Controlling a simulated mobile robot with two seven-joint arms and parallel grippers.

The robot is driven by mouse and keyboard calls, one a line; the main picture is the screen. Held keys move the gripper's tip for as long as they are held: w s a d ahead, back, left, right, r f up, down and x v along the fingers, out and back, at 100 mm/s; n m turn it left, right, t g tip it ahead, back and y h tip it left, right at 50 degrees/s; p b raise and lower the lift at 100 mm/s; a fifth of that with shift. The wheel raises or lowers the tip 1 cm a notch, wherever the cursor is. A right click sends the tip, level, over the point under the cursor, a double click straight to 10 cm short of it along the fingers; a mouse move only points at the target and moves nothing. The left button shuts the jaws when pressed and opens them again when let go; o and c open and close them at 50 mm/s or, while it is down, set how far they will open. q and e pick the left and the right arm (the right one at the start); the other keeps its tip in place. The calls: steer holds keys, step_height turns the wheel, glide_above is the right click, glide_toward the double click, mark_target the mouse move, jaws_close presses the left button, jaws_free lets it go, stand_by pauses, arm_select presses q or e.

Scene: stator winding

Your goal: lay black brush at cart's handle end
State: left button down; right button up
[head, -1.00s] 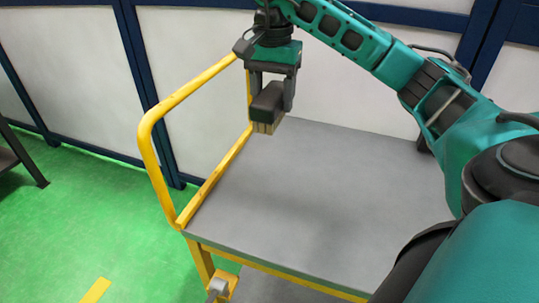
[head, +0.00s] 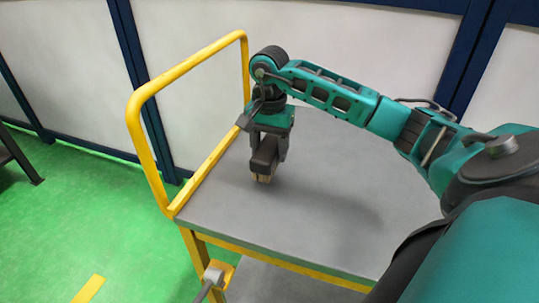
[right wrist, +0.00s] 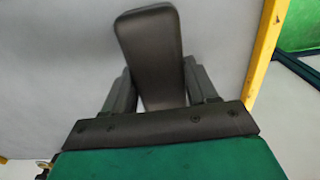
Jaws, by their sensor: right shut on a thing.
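The black brush (head: 264,158) has a dark body and pale bristles pointing down. My right gripper (head: 267,153) is shut on it, over the cart's grey top (head: 310,215) near the yellow handle (head: 140,130). The bristles are at or just above the surface; I cannot tell whether they touch. In the right wrist view the brush (right wrist: 150,55) sits between the two fingers of the gripper (right wrist: 155,90), with the grey top behind it. My left gripper is not in view.
The yellow handle rises at the left end of the cart. The top around the brush is clear. A lower shelf (head: 270,284) shows below. Green floor (head: 70,220) lies to the left and a white wall panel (head: 330,50) stands behind.

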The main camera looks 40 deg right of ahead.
step_height(320, 180, down, 2)
steer(key=shift+f, duration=0.1)
steer(key=o, duration=0.7)
steer(key=shift+f, duration=0.15)
steer(key=o, duration=0.4)
steer(key=shift+o, duration=0.2)
